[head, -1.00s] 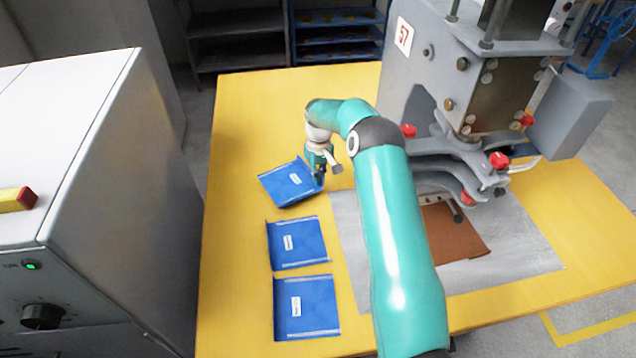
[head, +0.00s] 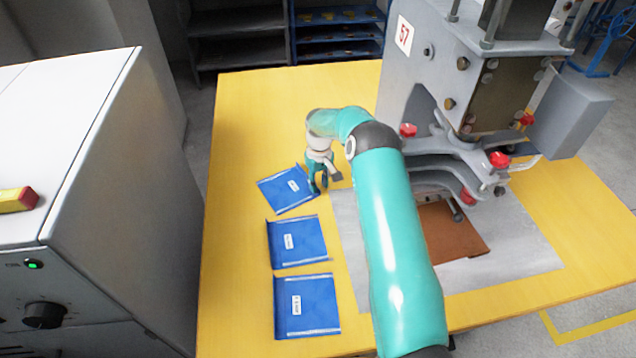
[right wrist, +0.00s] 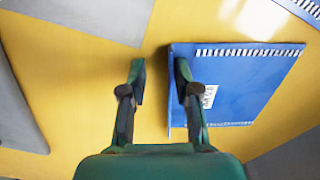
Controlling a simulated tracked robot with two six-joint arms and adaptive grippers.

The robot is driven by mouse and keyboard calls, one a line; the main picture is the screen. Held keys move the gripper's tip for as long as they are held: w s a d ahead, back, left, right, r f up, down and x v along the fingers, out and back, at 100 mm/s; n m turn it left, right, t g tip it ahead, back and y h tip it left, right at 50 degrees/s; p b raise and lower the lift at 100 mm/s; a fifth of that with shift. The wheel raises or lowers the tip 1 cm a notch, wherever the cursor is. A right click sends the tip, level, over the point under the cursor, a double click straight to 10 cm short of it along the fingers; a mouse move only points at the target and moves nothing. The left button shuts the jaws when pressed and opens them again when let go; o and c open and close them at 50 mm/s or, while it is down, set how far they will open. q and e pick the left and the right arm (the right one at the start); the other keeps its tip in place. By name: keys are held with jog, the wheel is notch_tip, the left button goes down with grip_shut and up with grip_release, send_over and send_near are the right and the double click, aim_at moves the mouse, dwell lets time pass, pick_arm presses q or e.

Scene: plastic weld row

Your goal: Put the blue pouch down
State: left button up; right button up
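The blue pouch (head: 284,192) with a white label lies on the yellow table, turned at an angle behind two other blue pouches. My right gripper (head: 318,188) is at its right edge. In the right wrist view the fingers of my right gripper (right wrist: 160,75) stand apart with yellow table showing between them. There the pouch (right wrist: 235,75) lies to the right, and the right finger overlaps its near edge; I cannot tell whether it touches. My left gripper is not in view.
Two more labelled blue pouches, a middle one (head: 310,240) and a front one (head: 318,305), lie in a row toward me. A grey welding press (head: 420,75) stands right, with a brown pad (head: 455,238) on a grey sheet (head: 510,262). The yellow table (head: 245,120) is clear behind the pouch.

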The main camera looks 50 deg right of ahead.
jog(key=shift+r, duration=0.4)
notch_tip(320, 180, up, 11)
jog(key=b, duration=0.1)
jog(key=shift+r+b, duration=0.2)
jog(key=shift+b, duration=0.15)
